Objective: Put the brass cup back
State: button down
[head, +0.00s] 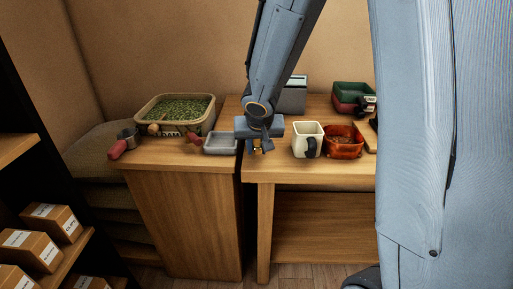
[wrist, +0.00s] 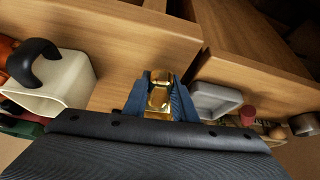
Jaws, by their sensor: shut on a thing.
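The brass cup (wrist: 160,97) is between the two blue fingers of my gripper (wrist: 160,92) in the wrist view. My gripper is shut on it, and the fingers hide its sides. In the head view my gripper (head: 257,148) hangs over the near left edge of the right table, and only a small gold patch of the cup shows. I cannot tell how far the cup is above the wood. A shallow grey tray (head: 220,145) lies just left of my gripper, on the left cabinet; it also shows in the wrist view (wrist: 216,101).
A cream mug (head: 306,140) and a red-brown bowl (head: 346,151) stand right of my gripper. On the left cabinet (head: 180,156) are a basket of green bits (head: 195,126) and a red-handled metal scoop (head: 117,150). A narrow gap separates the two wooden tops.

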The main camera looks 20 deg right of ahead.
jog(key=shift+f+b, duration=0.45)
jog(key=shift+b, duration=0.1)
jog(key=c, duration=1.4)
grip_release()
jog(key=shift+o, duration=0.2)
jog(key=shift+p+v, duration=1.55)
jog(key=shift+v, duration=2.35)
